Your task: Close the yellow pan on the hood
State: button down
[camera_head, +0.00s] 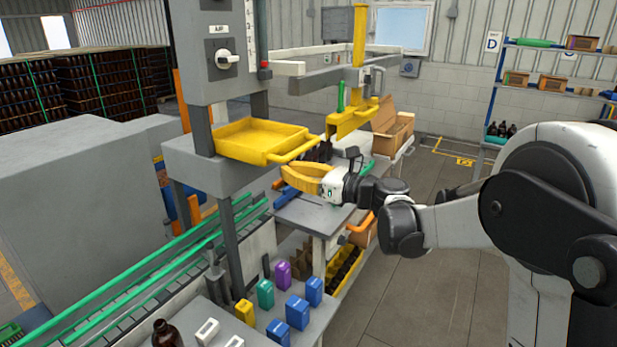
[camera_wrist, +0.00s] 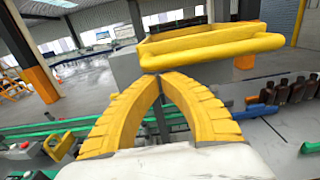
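The yellow pan (camera_head: 262,135) is a shallow open tray on the grey hood ledge (camera_head: 190,165), with its handle bar (camera_head: 292,149) sticking out past the ledge's right edge. In the wrist view the pan (camera_wrist: 212,42) lies just beyond and above the fingertips, its front bar spanning the upper middle. My gripper (camera_head: 285,168) has yellow ribbed fingers and is just below and in front of the handle. In the wrist view the fingertips of my gripper (camera_wrist: 160,76) come together in an arch with nothing between them. Whether they touch the pan is unclear.
A yellow bracket (camera_head: 352,119) hangs behind and right of the pan. A workbench (camera_head: 315,215) lies below my gripper. Several coloured blocks (camera_head: 290,311) and a brown bottle (camera_head: 167,334) stand on the front bench. A conveyor (camera_head: 165,262) runs along the left. Open floor lies right.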

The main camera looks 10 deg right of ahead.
aim_at(250, 159)
jog(key=shift+x, duration=1.7)
jog(key=x, duration=0.9)
jog(key=shift+w+a, duration=0.2)
jog(key=shift+w, duration=0.05)
jog(key=shift+d+b, duration=0.1)
jog(key=shift+b, duration=0.2)
